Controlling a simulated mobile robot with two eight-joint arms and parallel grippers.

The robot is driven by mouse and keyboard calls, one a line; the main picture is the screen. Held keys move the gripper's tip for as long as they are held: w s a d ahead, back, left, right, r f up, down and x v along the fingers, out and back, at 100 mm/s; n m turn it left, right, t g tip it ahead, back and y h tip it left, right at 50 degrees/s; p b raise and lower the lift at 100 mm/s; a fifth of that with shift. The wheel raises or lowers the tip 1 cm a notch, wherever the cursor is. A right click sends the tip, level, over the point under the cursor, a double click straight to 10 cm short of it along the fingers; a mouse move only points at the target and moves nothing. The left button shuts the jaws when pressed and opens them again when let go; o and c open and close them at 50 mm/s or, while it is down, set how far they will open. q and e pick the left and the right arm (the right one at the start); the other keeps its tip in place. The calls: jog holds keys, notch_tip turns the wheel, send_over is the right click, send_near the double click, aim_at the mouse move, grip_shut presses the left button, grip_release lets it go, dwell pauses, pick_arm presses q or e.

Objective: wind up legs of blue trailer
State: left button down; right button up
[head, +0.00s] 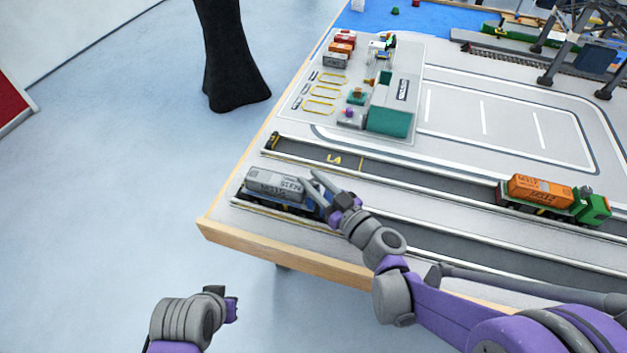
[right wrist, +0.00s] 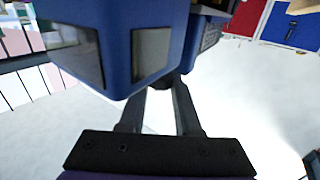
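A blue truck with a grey container (head: 270,185) stands in the near lane at the table's left end. Its blue cab (head: 316,212) is partly covered by my right gripper (head: 308,178). The trailer's low bed shows only as a thin edge under the container, and I cannot make out its legs. My right gripper is open, fingers apart, over the cab end of the truck. The right wrist view shows the blue cab (right wrist: 150,45) with its windows, close to the fingers; I cannot tell if they touch. My left gripper (head: 232,303) is low, off the table's near-left corner, its fingers unclear.
An orange-container truck (head: 545,192) with a green cab stands in the farther lane at right. The table's wooden edge (head: 275,252) runs along the front. A terminal model (head: 388,118) and crane legs (head: 560,60) stand farther back. The floor at left is mostly clear.

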grip_shut()
jog(key=shift+d+n+g+y, duration=0.1)
jog(key=shift+n+g+y, duration=0.9)
jog(key=shift+g+y, duration=0.1)
jog(key=n+g+y, duration=0.1)
jog(key=n+g, duration=0.1)
jog(key=g, duration=0.1)
jog(key=n+g+y, duration=0.2)
jog(key=g, duration=0.1)
jog(key=shift+w+y, duration=0.1)
jog(key=shift+y, duration=0.2)
jog(key=n+g, duration=0.4)
jog(key=g, duration=0.1)
jog(key=shift+y+p, duration=0.3)
jog(key=shift+y, duration=0.1)
jog(key=shift+n+g+h, duration=0.2)
jog(key=shift+n+g, duration=0.7)
jog(key=shift+g, duration=0.7)
jog(key=shift+n+g+h, duration=0.2)
jog(key=shift+n+g, duration=0.7)
jog(key=shift+g, duration=0.7)
